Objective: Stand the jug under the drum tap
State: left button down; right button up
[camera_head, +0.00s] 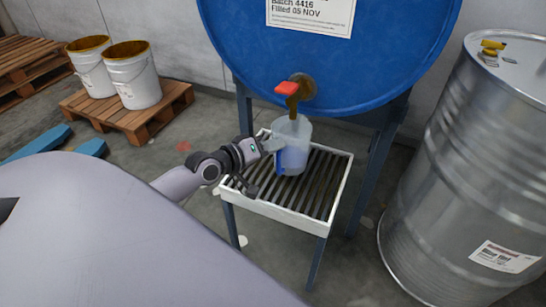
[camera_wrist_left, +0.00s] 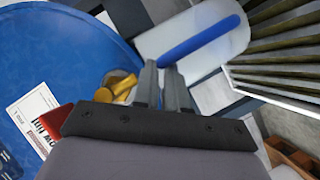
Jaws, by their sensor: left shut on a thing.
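The jug (camera_head: 293,150) is pale and see-through with a blue handle. It is upright over the slatted grate, below the tap (camera_head: 295,90), with its rim close to the spout. I cannot tell whether its base touches the slats. The tap is brass-coloured with a red lever and sits low on the blue drum (camera_head: 330,45). My left gripper (camera_head: 266,147) is shut on the jug from the left, at the handle side. In the left wrist view the jug (camera_wrist_left: 222,52) lies beyond the fingertips, with the tap (camera_wrist_left: 120,84) beside them. My right gripper is not in view.
The grate stand (camera_head: 318,222) has a white rim and blue legs. A steel drum (camera_head: 470,170) stands close on the right. Two white buckets (camera_head: 133,80) stand on a wooden pallet (camera_head: 135,118) at the back left. Bare slats lie right of the jug.

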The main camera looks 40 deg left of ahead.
aim_at(283, 154)
pick_arm(q)
notch_tip(283, 154, down, 4)
jog(key=shift+w+r+b, duration=0.15)
jog(key=shift+r+b, duration=0.05)
jog(key=shift+b, duration=0.8)
jog(key=shift+r, duration=0.1)
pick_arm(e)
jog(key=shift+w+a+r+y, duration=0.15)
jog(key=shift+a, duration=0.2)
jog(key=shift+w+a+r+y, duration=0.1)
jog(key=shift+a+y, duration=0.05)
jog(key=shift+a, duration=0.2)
pick_arm(q)
jog(key=c, duration=1.5)
grip_release()
jog(key=shift+f, duration=0.25)
jog(key=shift+c, duration=0.2)
jog(key=o, duration=0.4)
jog(key=shift+c, duration=0.2)
